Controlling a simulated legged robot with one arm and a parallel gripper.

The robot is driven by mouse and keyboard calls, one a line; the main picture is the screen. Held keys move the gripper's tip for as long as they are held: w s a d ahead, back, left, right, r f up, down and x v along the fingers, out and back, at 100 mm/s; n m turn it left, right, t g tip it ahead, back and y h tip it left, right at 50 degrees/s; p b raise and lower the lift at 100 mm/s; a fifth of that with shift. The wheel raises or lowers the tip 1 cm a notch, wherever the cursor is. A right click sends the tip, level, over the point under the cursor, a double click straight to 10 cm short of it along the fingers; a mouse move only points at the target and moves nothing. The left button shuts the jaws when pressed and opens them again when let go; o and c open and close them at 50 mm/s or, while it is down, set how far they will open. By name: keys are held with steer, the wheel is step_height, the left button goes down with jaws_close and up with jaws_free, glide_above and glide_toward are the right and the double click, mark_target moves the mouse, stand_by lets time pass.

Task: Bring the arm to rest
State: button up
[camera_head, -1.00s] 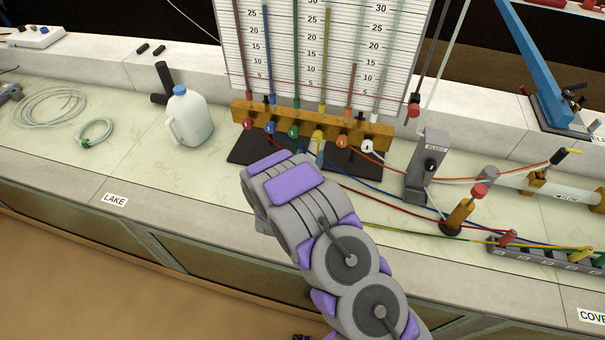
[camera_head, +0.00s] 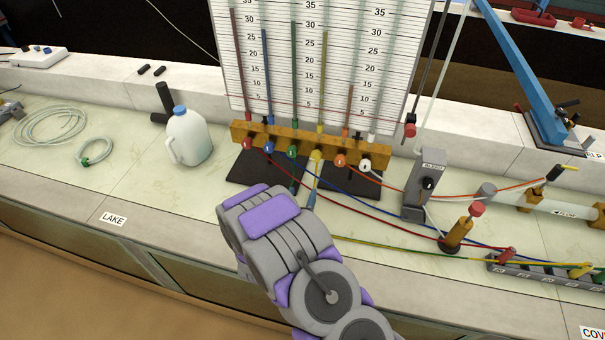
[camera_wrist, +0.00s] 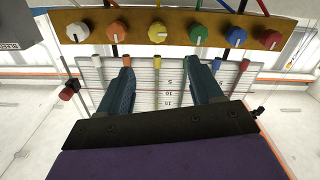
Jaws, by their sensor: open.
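My arm, grey and purple, reaches up from the bottom of the head view. My gripper (camera_head: 304,192) is mostly hidden behind it, with blue-grey fingers showing just in front of the brass manifold (camera_head: 345,147). In the wrist view my gripper (camera_wrist: 162,75) is open, its two fingers well apart with nothing held between them. The manifold (camera_wrist: 275,22) spans the top of that view, with a row of coloured knobs. The yellow knob (camera_wrist: 157,31) lines up with the gap between the fingers. I cannot tell whether a finger touches anything.
A scale board with coloured tubes (camera_head: 345,60) stands behind the manifold. A white jug (camera_head: 190,140) and coiled hose (camera_head: 50,125) are left. A grey bleed block (camera_head: 424,185), coloured hoses and a socket strip (camera_head: 540,273) are right. The bench front left of my arm is clear.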

steer(key=s+d+r+g+y, duration=0.4)
steer(key=s+r+g+y, duration=0.2)
steer(key=s+r+g, duration=0.7)
steer(key=s+d+r+g+h, duration=0.1)
steer(key=s+d+r+g, duration=0.1)
steer(key=s, duration=0.7)
steer(key=s+d+r+g, duration=0.2)
steer(key=s+d+r, duration=0.2)
steer(key=s+d, duration=0.3)
steer(key=s+d+r+g+h, duration=0.1)
steer(key=s+d, duration=0.4)
steer(key=s, duration=0.6)
step_height(320, 180, up, 3)
steer(key=shift+s+d+f+g+h, duration=0.25)
steer(key=shift+s+g+h, duration=0.1)
steer(key=shift+g, duration=0.35)
